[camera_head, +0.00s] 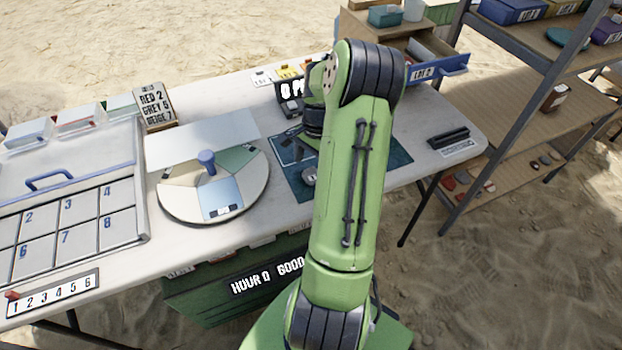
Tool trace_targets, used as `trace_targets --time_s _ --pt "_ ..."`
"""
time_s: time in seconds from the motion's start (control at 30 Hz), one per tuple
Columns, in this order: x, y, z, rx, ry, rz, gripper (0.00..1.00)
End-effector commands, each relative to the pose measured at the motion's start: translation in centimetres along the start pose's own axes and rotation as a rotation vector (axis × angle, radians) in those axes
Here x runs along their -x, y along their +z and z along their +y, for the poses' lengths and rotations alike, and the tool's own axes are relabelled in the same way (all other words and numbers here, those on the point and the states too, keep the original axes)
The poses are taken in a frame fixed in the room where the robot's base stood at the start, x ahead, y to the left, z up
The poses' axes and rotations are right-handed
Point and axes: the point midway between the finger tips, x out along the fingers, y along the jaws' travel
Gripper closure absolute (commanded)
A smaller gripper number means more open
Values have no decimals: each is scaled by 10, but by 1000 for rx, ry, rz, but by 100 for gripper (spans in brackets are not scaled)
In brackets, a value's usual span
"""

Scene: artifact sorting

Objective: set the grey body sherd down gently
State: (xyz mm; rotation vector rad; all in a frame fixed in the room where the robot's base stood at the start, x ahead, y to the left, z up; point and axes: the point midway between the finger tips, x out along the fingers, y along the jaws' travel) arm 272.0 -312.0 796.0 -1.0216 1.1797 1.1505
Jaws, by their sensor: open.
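A small grey piece (309,177), which looks like the grey body sherd, lies on the dark blue mat (392,158) in the middle of the table. My gripper (294,146) is over the left part of the mat, just above and left of the grey piece in the picture. Its jaws are open, and the grey piece appears apart from them. My green arm hides the middle of the mat and part of the gripper.
A round sectioned turntable (170,207) with a blue knob stands left of the mat. A numbered tray (143,225) is farther left. A label box (153,107) and a dark display (290,93) stand behind. A black bar (448,138) lies right. Metal shelving (500,110) stands beyond.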

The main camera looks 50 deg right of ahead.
Motion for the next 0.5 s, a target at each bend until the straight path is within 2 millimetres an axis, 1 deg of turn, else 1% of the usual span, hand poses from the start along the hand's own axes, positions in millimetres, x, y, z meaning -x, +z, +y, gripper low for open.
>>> trace_targets --time_s 0.03,0.1,0.27,0.3,0.47,0.5 --pt "-16 0 1 1 2 -5 13" --pt "-23 0 1 0 2 -3 13" --pt "-21 0 0 0 1 -1 13" --pt "-21 0 0 0 1 -1 14" --pt "-21 0 0 1 1 -1 39" --pt "-21 0 0 1 1 -1 45"
